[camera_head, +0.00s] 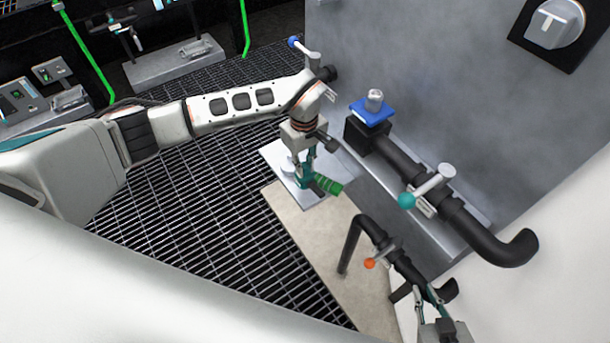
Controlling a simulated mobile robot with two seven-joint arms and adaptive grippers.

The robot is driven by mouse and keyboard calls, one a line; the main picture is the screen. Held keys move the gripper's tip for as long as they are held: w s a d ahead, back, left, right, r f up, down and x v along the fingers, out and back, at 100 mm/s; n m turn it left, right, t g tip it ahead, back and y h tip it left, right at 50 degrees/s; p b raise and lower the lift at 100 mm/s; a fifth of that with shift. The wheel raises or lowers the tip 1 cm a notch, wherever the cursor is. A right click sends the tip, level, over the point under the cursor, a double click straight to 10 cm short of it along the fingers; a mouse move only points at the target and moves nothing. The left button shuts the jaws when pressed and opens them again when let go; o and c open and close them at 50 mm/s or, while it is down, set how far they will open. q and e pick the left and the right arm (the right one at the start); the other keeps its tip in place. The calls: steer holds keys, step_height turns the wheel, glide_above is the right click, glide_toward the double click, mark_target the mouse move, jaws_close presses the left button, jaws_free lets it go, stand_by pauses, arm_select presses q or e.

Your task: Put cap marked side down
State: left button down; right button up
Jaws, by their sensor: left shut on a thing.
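My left gripper (308,180) is shut on a green ribbed cylindrical piece (328,185), which looks like the cap. The cap lies tilted, sticking out to the right of the fingers, over a pale metal plate (275,152). I cannot make out a mark on it, or whether it touches the plate. My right gripper (428,292) is at the lower right, close to a black pipe (405,266).
A black pipe with a teal-knobbed valve (407,200) runs along the grey wall. A blue-handled fitting (372,110) stands at its upper end. An orange-knobbed valve (370,263) is on the lower pipe. A beige board (300,225) lies beside the dark floor grating (200,220).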

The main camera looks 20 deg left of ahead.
mark_target(305, 176)
arm_select(q)
steer(key=shift+f, duration=0.5)
steer(key=f, duration=0.3)
steer(key=shift+s+f+b, duration=0.15)
steer(key=shift+s+b, duration=0.15)
steer(key=shift+b, duration=0.1)
steer(key=shift+s+a+f, duration=0.1)
steer(key=shift+s+f, duration=0.1)
steer(key=shift+f, duration=0.2)
arm_select(e)
steer(key=shift+s+f, duration=0.15)
steer(key=shift+s, duration=0.25)
arm_select(q)
steer(key=c, duration=2)
jaws_free()
steer(key=shift+f, duration=0.1)
steer(key=shift+o, duration=0.2)
steer(key=shift+w+f, duration=0.3)
steer(key=shift+w, duration=0.15)
steer(key=shift+s+r, duration=0.1)
steer(key=shift+r, duration=0.35)
arm_select(e)
steer(key=shift+w+d+f, duration=0.1)
steer(key=shift+w+f, duration=0.2)
arm_select(q)
steer(key=shift+r, duration=0.2)
arm_select(e)
steer(key=shift+r, duration=0.1)
